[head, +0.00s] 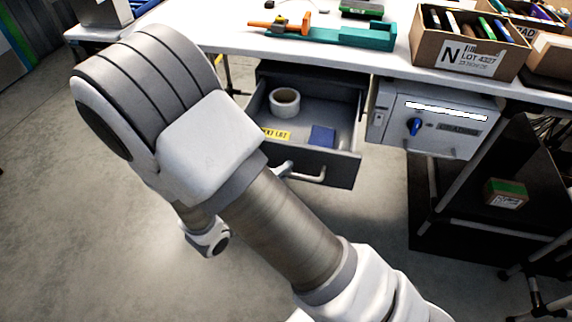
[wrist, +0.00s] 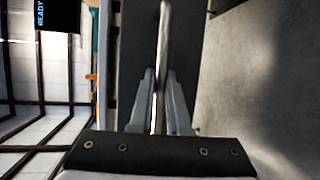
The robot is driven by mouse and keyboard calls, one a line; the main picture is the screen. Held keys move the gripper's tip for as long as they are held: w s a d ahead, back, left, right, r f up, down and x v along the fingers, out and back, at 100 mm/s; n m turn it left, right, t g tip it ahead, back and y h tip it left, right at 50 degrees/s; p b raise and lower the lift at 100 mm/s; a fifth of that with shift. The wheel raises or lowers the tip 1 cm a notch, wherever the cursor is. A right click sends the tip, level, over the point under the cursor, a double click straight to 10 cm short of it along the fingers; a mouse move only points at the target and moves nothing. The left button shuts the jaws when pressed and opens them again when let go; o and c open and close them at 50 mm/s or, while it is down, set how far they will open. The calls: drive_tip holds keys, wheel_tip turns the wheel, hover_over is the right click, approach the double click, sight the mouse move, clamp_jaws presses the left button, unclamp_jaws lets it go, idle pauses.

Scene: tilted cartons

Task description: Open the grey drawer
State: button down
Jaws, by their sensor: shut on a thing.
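The grey drawer (head: 338,168) under the white worktable is pulled out, and its inside shows in the head view. A white tape roll (head: 285,101), a yellow label (head: 276,134) and a blue block (head: 322,136) are in it. Its bar handle (head: 312,177) runs along the front; it also shows in the wrist view (wrist: 163,40). My gripper (wrist: 156,88) is shut on the handle, one finger on each side of the bar. In the head view my arm hides most of the gripper; a small part shows at the handle's left end.
A carton marked N (head: 470,52) and a teal tool (head: 365,36) are on the worktable (head: 215,28). A grey box with a blue knob (head: 440,122) hangs right of the drawer. A dark cart (head: 460,205) stands at the right. The floor before the drawer is clear.

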idle(0.3)
drive_tip(key=c, duration=0.9)
unclamp_jaws()
drive_tip(key=shift+s+a, duration=0.1)
drive_tip(key=p+v, duration=0.3)
drive_tip(key=v, duration=1.4)
drive_tip(key=shift+s+a+r, duration=0.1)
drive_tip(key=shift+s, duration=0.05)
